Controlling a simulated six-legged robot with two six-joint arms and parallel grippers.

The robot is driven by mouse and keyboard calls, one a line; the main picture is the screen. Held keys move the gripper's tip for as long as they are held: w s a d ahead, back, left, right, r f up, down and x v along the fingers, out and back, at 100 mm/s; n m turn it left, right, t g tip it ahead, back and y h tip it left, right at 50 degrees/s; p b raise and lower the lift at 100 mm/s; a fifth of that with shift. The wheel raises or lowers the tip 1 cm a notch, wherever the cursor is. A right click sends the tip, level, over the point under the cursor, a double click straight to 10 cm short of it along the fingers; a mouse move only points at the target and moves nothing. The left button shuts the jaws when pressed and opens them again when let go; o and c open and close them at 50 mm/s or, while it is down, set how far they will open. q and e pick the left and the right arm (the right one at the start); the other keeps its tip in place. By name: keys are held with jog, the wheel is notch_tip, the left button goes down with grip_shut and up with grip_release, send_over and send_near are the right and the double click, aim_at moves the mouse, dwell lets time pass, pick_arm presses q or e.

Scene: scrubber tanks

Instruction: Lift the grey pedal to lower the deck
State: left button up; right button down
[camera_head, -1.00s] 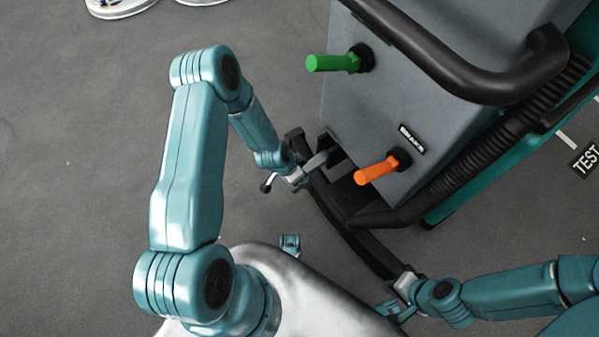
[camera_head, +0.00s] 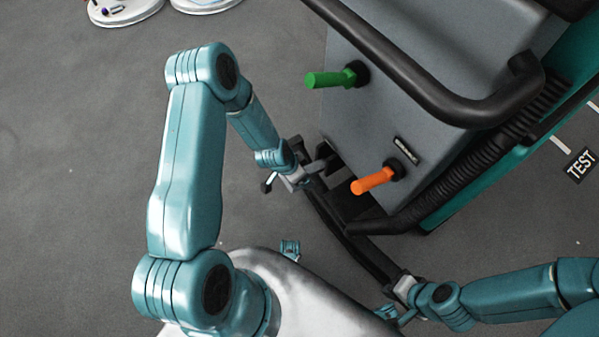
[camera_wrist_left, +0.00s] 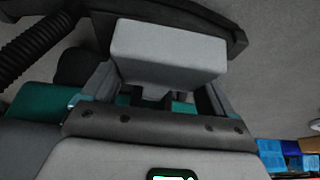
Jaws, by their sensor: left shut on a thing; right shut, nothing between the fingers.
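The grey pedal (camera_head: 321,164) sits low at the rear of the scrubber, between the grey body and the black curved bar (camera_head: 335,222). My left gripper (camera_head: 302,178) is shut on the pedal from its near side. In the left wrist view the pedal (camera_wrist_left: 168,48) is a pale grey block between my two fingers. In the head view my gripper hides part of it. My right gripper (camera_head: 398,291) is shut and empty, at the near end of the black curved bar; I cannot tell whether it touches. The deck cannot be made out.
A green lever (camera_head: 330,79) and an orange lever (camera_head: 373,181) stick out of the grey body (camera_head: 375,110) above the pedal. A black handle (camera_head: 430,95) and a ribbed hose (camera_head: 480,150) overhang the right side. Open floor (camera_head: 80,180) lies to the left.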

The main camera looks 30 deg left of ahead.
pick_arm(q)
jog(key=shift+w, duration=0.1)
jog(key=o, duration=1.3)
jog(key=shift+c, duration=0.2)
jog(key=p+v, duration=0.4)
jog(key=v, duration=1.2)
jog(key=shift+s+p, duration=0.25)
jog(key=shift+p, duration=0.15)
jog(key=shift+d+r, duration=0.1)
jog(key=shift+r, duration=0.05)
jog(key=s+d+f+n+g+h+p, duration=0.1)
jog(key=s+d+f+n+g, duration=0.15)
jog(key=s+d, duration=0.45)
jog(key=s+d+f+n+g+h+p, duration=0.15)
jog(key=s+d+n, duration=0.25)
jog(key=d, duration=0.6)
notch_tip(320, 180, up, 17)
jog(key=p, duration=1.7)
jog(key=shift+w+a+r, duration=0.2)
jog(key=shift+a+r, duration=0.05)
jog(key=shift+a, duration=0.05)
